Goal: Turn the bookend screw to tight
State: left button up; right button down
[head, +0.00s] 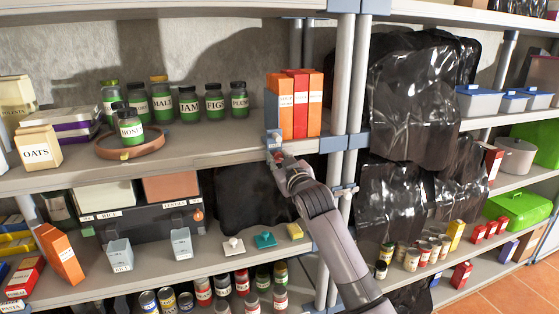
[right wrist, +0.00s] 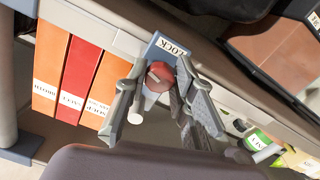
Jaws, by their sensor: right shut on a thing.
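The bookend (head: 274,138) is a small blue-grey block at the front edge of the upper shelf, beside three upright boxes. In the right wrist view its blue face (right wrist: 165,47) carries a label reading LOCK. The screw (right wrist: 160,76) has a round red head and a pale pin below it. My right gripper (right wrist: 158,84) has its two fingers on either side of the red head, shut on it; in the head view the right gripper (head: 277,160) reaches up to the bookend from below. How far the screw is turned cannot be told. My left gripper is out of view.
The orange (head: 278,104) and red (head: 300,100) boxes stand right against the bookend. A grey post (head: 340,80) rises close on the right.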

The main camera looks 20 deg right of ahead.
jog(key=m, duration=0.3)
jog(key=shift+a+f+m, duration=0.1)
jog(key=shift+m, duration=0.3)
jog(key=m+p, duration=0.1)
jog(key=m, duration=0.1)
jog(key=shift+m, duration=0.4)
jog(key=m+p, duration=0.1)
jog(key=m, duration=0.2)
jog(key=shift+m+p, duration=0.75)
jog(key=shift+m, duration=1.05)
jog(key=c, duration=1.3)
grip_release()
jog(key=shift+c, duration=0.2)
jog(key=shift+s, duration=0.1)
